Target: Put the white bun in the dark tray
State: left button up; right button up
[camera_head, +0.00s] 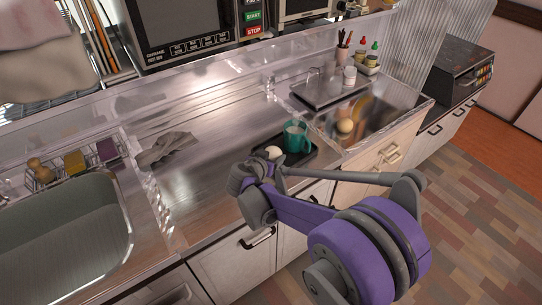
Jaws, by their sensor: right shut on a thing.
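The white bun (273,151) shows as a small pale round shape just past my right gripper (258,170), at the left end of the dark tray (301,160). My right gripper is shut on the bun; its fingers are mostly hidden behind its own wrist. I cannot tell whether the bun touches the tray. The dark tray lies on the steel counter near its front edge, and a teal mug (296,138) with white contents stands on it. My left gripper is not in view.
A crumpled grey cloth (165,149) lies on the counter to the left. Farther left are a sink basin (70,225) and a wire rack with sponges (75,163). A dark board (328,88) and bottles stand at the back right. The middle of the counter is clear.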

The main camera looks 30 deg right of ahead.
jog(key=o, duration=1.3)
jog(key=shift+s+a+r, duration=0.1)
jog(key=shift+a+r, duration=0.05)
jog(key=shift+r, duration=0.05)
jog(key=p+v, duration=0.1)
jog(key=v, duration=1)
jog(key=shift+s+a+r+p, duration=0.1)
jog(key=shift+s+a+p, duration=0.1)
jog(key=shift+p, duration=0.15)
jog(key=s+a+f+n+g+y, duration=0.1)
jog(key=s+a+f+n+y, duration=0.1)
jog(key=s, duration=0.5)
jog(key=s+a+f+n+g+y, duration=0.1)
jog(key=s+a+f+n+y, duration=0.1)
jog(key=s, duration=0.6)
jog(key=s+a+f+n+y, duration=0.2)
jog(key=s+n+y, duration=0.3)
jog(key=s, duration=0.3)
jog(key=shift+s+a+f+n+g+y, duration=0.2)
jog(key=shift+a+f+n+g+y, duration=0.15)
jog(key=shift+f+n, duration=0.4)
